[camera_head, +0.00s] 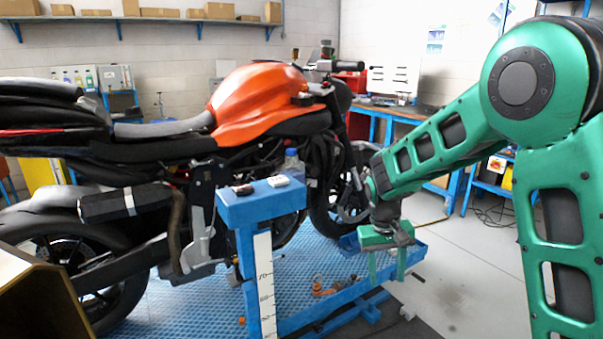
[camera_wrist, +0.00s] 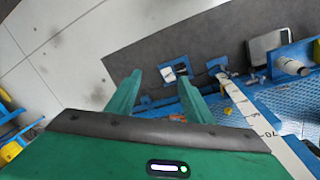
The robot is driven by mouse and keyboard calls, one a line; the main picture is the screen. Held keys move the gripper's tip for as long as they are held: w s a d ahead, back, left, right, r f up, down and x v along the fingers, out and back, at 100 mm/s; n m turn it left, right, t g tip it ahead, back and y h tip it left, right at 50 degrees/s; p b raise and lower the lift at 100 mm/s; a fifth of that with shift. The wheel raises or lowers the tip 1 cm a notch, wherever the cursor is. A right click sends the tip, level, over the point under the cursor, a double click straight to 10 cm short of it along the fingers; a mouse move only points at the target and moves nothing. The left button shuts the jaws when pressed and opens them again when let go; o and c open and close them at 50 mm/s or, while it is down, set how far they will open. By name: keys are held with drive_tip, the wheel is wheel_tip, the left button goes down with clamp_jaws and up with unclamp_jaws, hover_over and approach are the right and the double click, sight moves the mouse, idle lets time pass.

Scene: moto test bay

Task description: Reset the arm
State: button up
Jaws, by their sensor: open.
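My green arm comes in from the right in the head view and bends down to my gripper (camera_head: 390,268). The gripper points downward to the right of the blue measuring post, in front of the motorcycle's front wheel. In the wrist view, the two green fingers of my gripper (camera_wrist: 158,95) stand apart with nothing between them. Beyond the fingers are a dark floor mat (camera_wrist: 150,52) and part of a blue frame.
An orange and black motorcycle (camera_head: 255,92) stands on a blue textured platform (camera_head: 195,310). A blue post (camera_head: 260,207) with a ruler strip holds two small items on top. A blue workbench (camera_head: 415,118) stands behind. Pale floor (camera_head: 470,270) is clear at right.

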drive_tip(key=s+d+r+m, duration=0.2)
drive_tip(key=s+d+r, duration=0.4)
drive_tip(key=s+d, duration=0.3)
drive_tip(key=s+d+r+m, duration=0.1)
drive_tip(key=s+d, duration=0.2)
drive_tip(key=s, duration=0.5)
drive_tip(key=s+d+r+m+y, duration=0.1)
drive_tip(key=s+d+m, duration=0.1)
drive_tip(key=s, duration=0.7)
drive_tip(key=s+d+r+m+y, duration=0.1)
drive_tip(key=s+d, duration=0.3)
drive_tip(key=s, duration=0.4)
drive_tip(key=shift+s+d, duration=0.15)
drive_tip(key=shift+d, duration=0.1)
drive_tip(key=shift+w+f, duration=0.3)
drive_tip(key=shift+w, duration=0.3)
